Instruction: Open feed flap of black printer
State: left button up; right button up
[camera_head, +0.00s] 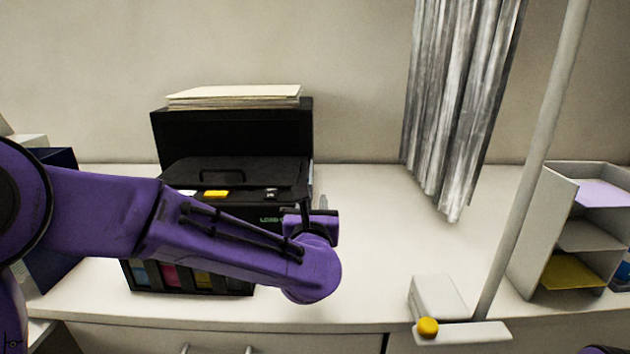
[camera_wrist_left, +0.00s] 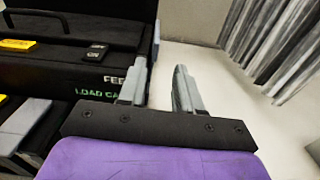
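The black printer (camera_head: 232,135) stands on the white counter against the wall, and its front is partly covered by my left arm. A panel with a bar handle (camera_head: 240,165) is on its upper front and looks closed; which part is the feed flap I cannot tell for sure. Green "LOAD" lettering (camera_wrist_left: 100,91) shows below white "FEE" lettering. My left gripper (camera_wrist_left: 161,86) is open and empty, its fingers apart at the printer's right front edge. In the head view it (camera_head: 323,204) is mostly hidden behind its wrist. Contact with the printer cannot be told. My right gripper is not in view.
Papers (camera_head: 235,95) lie on the printer, with coloured cartridges (camera_head: 170,276) low at its front. A grey curtain (camera_head: 455,100), a pole (camera_head: 530,165) with a yellow-knobbed base, and a tray rack (camera_head: 555,235) stand right. The counter (camera_head: 370,230) between is clear.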

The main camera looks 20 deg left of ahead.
aim_at(310, 188)
pick_arm(q)
jog(key=p+x, duration=0.1)
jog(key=x, duration=0.1)
jog(key=p+x, duration=0.1)
jog(key=x, duration=0.2)
jog(key=p+x, duration=0.1)
jog(key=x, duration=0.2)
jog(key=shift+a+f, duration=0.1)
jog(key=shift+a, duration=0.2)
jog(key=shift+s, duration=0.25)
grip_shut()
